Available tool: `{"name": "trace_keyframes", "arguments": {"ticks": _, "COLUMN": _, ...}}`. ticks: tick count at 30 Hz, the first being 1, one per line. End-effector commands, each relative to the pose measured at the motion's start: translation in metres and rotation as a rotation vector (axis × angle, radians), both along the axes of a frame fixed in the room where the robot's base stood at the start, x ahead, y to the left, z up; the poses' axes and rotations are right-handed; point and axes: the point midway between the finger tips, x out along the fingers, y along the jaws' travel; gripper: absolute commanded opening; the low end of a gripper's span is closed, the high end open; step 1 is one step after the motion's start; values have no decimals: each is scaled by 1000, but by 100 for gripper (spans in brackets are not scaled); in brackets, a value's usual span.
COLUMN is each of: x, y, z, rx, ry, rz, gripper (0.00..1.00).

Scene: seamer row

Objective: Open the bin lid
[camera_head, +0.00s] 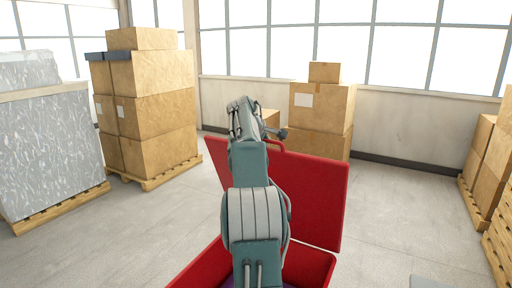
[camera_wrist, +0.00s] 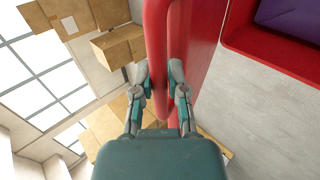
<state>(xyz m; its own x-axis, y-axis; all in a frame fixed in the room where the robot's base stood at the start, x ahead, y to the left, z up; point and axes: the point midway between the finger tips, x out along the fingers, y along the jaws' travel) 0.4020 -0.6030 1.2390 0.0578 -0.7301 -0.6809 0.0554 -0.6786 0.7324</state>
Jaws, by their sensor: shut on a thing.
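The red bin (camera_head: 310,268) stands low in front of me in the head view, partly hidden by my arm. Its red lid (camera_head: 318,196) is raised and stands steeply tilted at the bin's far side. A red handle bar (camera_head: 276,146) shows at the lid's top edge. In the wrist view the handle (camera_wrist: 157,60) runs between the two fingers of my gripper (camera_wrist: 160,85), which is shut on it. The lid's face (camera_wrist: 200,50) is beside the handle there. A purple surface shows inside the bin (camera_wrist: 258,58).
Stacked boxes on a pallet (camera_head: 155,110) stand at the left, with a wrapped pallet load (camera_head: 50,140) nearer. More boxes (camera_head: 322,115) stand behind the lid, and others (camera_head: 482,150) at the right edge. The floor (camera_head: 395,215) right of the bin is mostly clear.

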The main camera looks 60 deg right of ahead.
Motion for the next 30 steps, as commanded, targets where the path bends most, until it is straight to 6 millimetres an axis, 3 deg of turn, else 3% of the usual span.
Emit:
{"name": "trace_keyframes", "arguments": {"ticks": 17, "x": -3, "y": -7, "z": -1, "rx": 5, "ry": 3, "rz": 0, "gripper": 0}}
{"name": "trace_keyframes", "arguments": {"ticks": 18, "x": -3, "y": -7, "z": -1, "rx": 5, "ry": 3, "rz": 0, "gripper": 32}}
{"name": "trace_keyframes", "arguments": {"ticks": 20, "x": -3, "y": -7, "z": -1, "rx": 5, "ry": 3, "rz": 0, "gripper": 54}}
{"name": "trace_keyframes", "arguments": {"ticks": 30, "x": -4, "y": -7, "z": 1, "rx": 2, "ry": 2, "rz": 0, "gripper": 54}}
